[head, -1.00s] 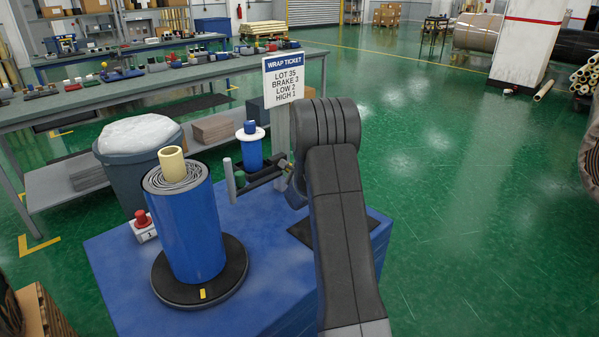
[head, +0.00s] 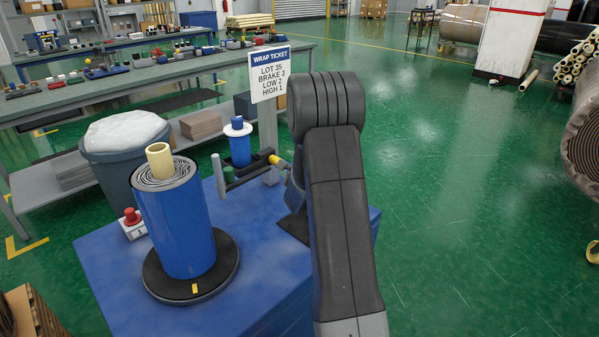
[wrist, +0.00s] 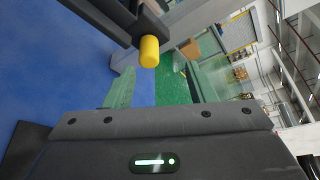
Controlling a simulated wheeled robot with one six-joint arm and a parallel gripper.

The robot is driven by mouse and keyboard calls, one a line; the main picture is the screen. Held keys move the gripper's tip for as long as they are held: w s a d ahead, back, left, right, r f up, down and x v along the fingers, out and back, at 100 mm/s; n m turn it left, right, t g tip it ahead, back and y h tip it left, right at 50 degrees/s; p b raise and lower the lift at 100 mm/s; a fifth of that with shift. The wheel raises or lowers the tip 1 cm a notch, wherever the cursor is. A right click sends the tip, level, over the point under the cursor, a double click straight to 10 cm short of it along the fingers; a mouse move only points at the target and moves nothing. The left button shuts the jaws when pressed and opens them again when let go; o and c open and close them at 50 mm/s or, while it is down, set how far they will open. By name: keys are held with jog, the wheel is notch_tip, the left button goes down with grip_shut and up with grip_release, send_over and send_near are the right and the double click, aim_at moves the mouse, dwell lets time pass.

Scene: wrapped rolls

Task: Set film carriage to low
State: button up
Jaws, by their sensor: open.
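The film carriage (head: 245,172) is a dark bracket with a pale upright roller, mounted on the grey post (head: 268,135) in the head view. A yellow knob (head: 274,160) is on its right end; the knob (wrist: 149,52) also shows large in the wrist view. A blue film spool (head: 239,147) with a white disc sits by the bracket. My gripper (wrist: 160,66) shows two greenish fingers, spread apart and empty. The knob appears just beyond the fingertips, roughly in line with the gap.
A blue wrapped roll (head: 178,228) stands on a black turntable (head: 230,270) on a blue base (head: 105,262). A red button box (head: 134,228) is left of it. The wrap ticket (head: 270,75) reads LOT 35, BRAKE 3, LOW 2, HIGH 1. Green floor (head: 440,220) is clear at right.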

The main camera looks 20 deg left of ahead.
jog(key=v, duration=0.8)
jog(key=shift+p, duration=0.35)
jog(key=shift+d, duration=0.1)
dwell(0.7)
